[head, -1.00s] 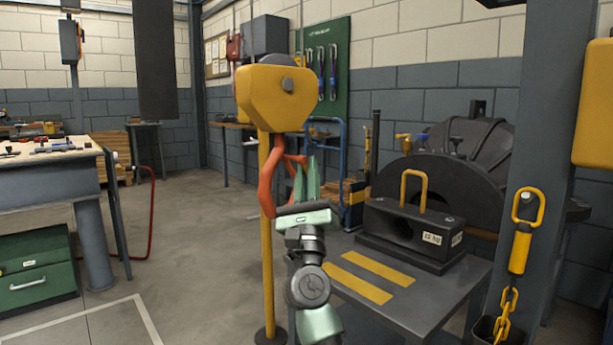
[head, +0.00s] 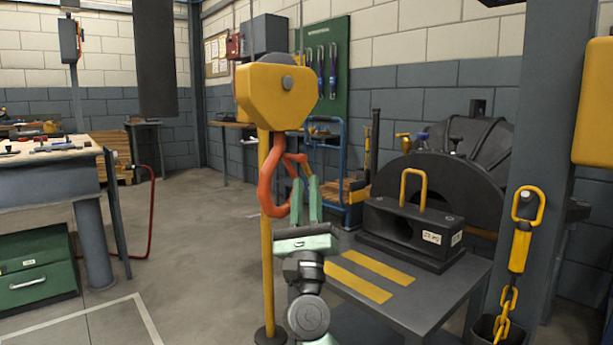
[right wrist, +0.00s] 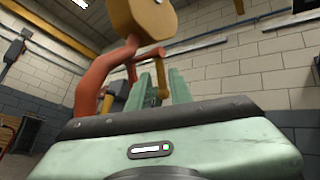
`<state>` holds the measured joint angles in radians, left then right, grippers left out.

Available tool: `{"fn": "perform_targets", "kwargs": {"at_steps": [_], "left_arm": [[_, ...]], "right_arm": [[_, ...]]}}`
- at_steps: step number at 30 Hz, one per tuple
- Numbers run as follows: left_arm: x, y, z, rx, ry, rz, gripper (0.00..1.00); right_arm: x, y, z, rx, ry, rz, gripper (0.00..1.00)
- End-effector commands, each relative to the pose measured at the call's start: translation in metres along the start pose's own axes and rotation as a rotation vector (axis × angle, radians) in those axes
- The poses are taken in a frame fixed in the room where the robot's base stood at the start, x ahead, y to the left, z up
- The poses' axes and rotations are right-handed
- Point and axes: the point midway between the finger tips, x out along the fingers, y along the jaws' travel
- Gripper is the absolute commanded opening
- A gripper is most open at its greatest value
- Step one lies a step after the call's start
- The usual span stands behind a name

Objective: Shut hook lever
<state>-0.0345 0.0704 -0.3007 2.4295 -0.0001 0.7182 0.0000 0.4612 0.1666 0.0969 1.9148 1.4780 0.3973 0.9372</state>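A thick orange hook (head: 270,180) hangs under a yellow hook block (head: 277,95). A thinner orange lever (head: 293,160) juts out from the hook's upper right side, apart from the hook's tip. In the right wrist view the hook (right wrist: 92,88) is left of the fingers, and the lever (right wrist: 162,68) bends down between them in the picture. My right gripper (head: 305,182) is open, its two green fingers pointing up just below and beside the lever, with a visible gap. Contact with the lever cannot be told. My left gripper is not in view.
A yellow post (head: 267,280) stands close behind the hook. A dark table (head: 430,305) with a black weight (head: 412,230) stands to the right. A grey column (head: 545,150) with a yellow chain is farther right. The floor at left is open.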

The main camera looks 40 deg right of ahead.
Motion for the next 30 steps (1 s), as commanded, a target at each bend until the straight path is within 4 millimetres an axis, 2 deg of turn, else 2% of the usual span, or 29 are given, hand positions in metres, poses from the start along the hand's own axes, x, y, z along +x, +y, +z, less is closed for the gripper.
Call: {"fn": "perform_targets", "kwargs": {"at_steps": [3, 7, 25, 28, 30], "left_arm": [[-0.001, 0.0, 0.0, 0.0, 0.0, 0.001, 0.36], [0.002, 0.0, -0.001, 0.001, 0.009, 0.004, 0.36], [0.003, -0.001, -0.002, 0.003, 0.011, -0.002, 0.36], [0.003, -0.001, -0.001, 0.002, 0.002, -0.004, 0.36], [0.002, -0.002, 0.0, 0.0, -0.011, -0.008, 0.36]], "right_arm": [[-0.018, 0.0, -0.001, -0.002, 0.001, 0.001, 0.21], [-0.028, 0.0, 0.0, -0.001, -0.001, 0.0, 0.21], [-0.031, 0.0, 0.001, -0.007, -0.001, -0.001, 0.21], [-0.04, -0.001, 0.006, -0.091, -0.011, -0.005, 0.21], [-0.055, -0.003, 0.017, -0.224, -0.032, -0.015, 0.21]]}}
